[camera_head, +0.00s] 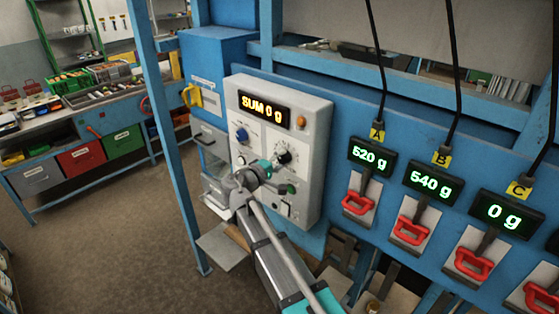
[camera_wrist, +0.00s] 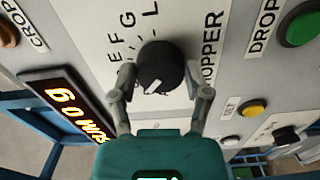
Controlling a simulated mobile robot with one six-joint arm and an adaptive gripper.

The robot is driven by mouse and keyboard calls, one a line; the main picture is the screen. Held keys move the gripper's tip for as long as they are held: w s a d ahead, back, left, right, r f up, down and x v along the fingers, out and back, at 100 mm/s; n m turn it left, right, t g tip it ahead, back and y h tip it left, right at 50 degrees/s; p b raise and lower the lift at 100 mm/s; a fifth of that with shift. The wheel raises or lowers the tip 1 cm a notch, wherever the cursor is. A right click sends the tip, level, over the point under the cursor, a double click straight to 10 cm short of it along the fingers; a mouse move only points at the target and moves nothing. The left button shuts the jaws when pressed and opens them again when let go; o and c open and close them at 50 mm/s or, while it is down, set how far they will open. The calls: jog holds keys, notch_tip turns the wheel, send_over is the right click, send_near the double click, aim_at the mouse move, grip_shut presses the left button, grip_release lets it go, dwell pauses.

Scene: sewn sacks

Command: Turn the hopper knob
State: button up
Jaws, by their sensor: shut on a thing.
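The hopper knob (camera_wrist: 158,62) is a round black dial with a white pointer mark, on a grey control panel. In the wrist view the mark is on its lower edge, toward my gripper. Letters E, F, G and L show around it, with "HOPPER" printed beside it. My gripper (camera_wrist: 160,78) is shut on the knob, one finger on each side. In the head view the knob (camera_head: 283,154) shows just past my gripper (camera_head: 274,164), on the panel (camera_head: 309,190). Some of the dial's letters are hidden.
The panel display (camera_head: 264,108) reads "SUM 0 g". A blue knob (camera_head: 241,134), green DROP button (camera_wrist: 302,24) and yellow button (camera_wrist: 252,109) are nearby. To the right, displays read 520 g (camera_head: 371,156), 540 g (camera_head: 432,183) and 0 g (camera_head: 506,211), above red handles. A blue post (camera_head: 160,130) stands left.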

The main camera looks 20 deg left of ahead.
jog(key=shift+w+r+n, duration=0.1)
jog(key=shift+n, duration=1.2)
jog(key=o, duration=1.2)
jog(key=shift+c, duration=0.2)
jog(key=v, duration=1.2)
